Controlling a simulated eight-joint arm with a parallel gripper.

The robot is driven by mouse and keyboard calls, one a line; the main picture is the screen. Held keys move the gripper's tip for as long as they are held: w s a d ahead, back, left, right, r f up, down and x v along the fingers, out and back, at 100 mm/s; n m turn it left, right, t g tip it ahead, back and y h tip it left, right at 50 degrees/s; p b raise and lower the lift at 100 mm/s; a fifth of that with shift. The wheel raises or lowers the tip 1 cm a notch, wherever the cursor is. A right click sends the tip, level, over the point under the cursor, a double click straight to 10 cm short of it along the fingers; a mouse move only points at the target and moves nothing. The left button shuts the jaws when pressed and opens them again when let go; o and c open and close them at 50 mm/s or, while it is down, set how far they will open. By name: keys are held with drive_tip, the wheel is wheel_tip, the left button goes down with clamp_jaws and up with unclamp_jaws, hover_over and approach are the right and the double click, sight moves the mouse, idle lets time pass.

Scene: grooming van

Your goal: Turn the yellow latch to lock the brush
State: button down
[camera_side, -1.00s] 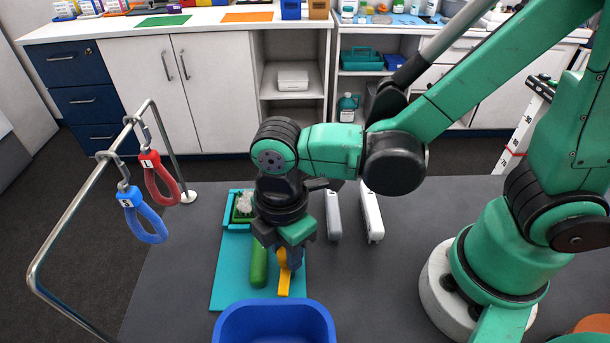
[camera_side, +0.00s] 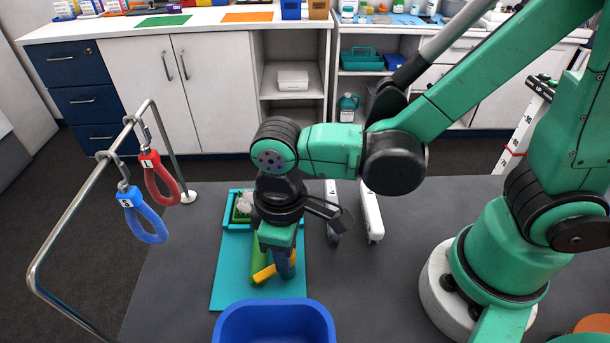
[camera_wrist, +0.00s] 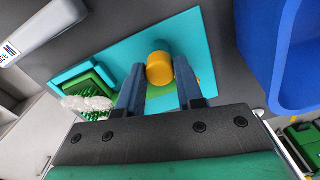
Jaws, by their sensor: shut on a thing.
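The yellow latch (camera_side: 264,272) is on the teal board, and its free end points left and slightly toward the camera, reaching across the green brush handle (camera_side: 256,246). In the wrist view the latch's rounded yellow end (camera_wrist: 159,68) sits between my two fingers. My gripper (camera_side: 284,265) points down and is shut on the latch; its fingers show in the wrist view (camera_wrist: 160,80). The brush head with pale bristles (camera_wrist: 86,103) lies in a green holder at the board's far end. My gripper hides part of the handle and latch.
The teal board (camera_side: 228,284) lies on the dark grey table (camera_side: 175,285). A blue bin (camera_side: 274,308) stands close in front of it. A metal rail (camera_side: 75,207) with red and blue loops rises at left.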

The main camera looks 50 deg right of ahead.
drive_tip(key=m, duration=0.6)
drive_tip(key=shift+m, duration=0.3)
idle(0.4)
drive_tip(key=c, duration=0.5)
unclamp_jaws()
drive_tip(key=shift+c, duration=0.2)
drive_tip(key=shift+r, duration=0.1)
drive_tip(key=shift+r, duration=2.75)
